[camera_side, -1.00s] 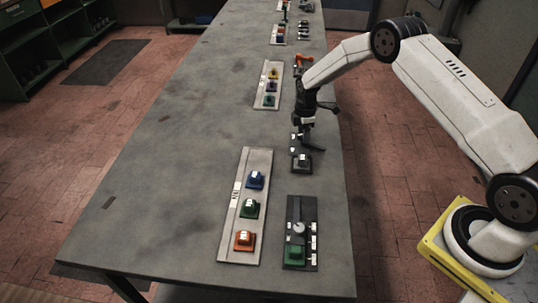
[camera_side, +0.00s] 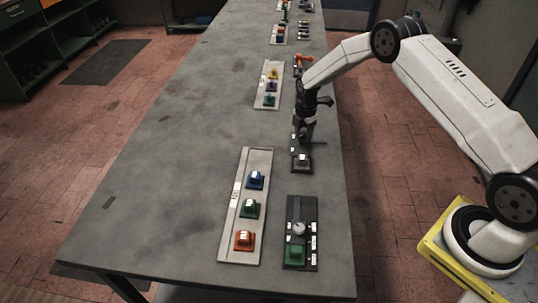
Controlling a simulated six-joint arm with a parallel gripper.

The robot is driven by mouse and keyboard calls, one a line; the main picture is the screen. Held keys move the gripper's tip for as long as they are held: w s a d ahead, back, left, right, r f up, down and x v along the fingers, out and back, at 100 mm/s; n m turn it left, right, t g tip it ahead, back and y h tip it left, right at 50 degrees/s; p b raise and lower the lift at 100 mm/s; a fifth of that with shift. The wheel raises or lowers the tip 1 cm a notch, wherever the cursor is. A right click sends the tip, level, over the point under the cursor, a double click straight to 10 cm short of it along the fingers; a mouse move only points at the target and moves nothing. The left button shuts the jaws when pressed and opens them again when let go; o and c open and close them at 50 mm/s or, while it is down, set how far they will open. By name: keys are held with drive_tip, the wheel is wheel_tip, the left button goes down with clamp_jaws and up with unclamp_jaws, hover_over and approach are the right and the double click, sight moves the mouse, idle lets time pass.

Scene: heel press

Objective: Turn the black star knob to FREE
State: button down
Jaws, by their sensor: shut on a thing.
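My gripper (camera_side: 305,136) points down over a narrow dark panel (camera_side: 294,167) near the right side of the table. Its jaws are shut on the black star knob, which is mostly hidden among the dark fingers. The panel carries small white labels (camera_side: 293,150), too small to read, so I cannot tell which one says FREE. A black block with a white top (camera_side: 302,159) sits at the panel's near end, just in front of the gripper.
A pale panel (camera_side: 232,214) with blue, green and orange blocks lies to the near left. Another pale panel (camera_side: 261,95) lies beyond. The table's left half (camera_side: 165,165) is clear.

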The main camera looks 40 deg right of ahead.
sight(303, 134)
drive_tip(key=shift+c, duration=0.3)
unclamp_jaws()
drive_tip(key=shift+r, duration=0.1)
drive_tip(key=shift+r, duration=3.85)
drive_tip(key=shift+s, duration=0.1)
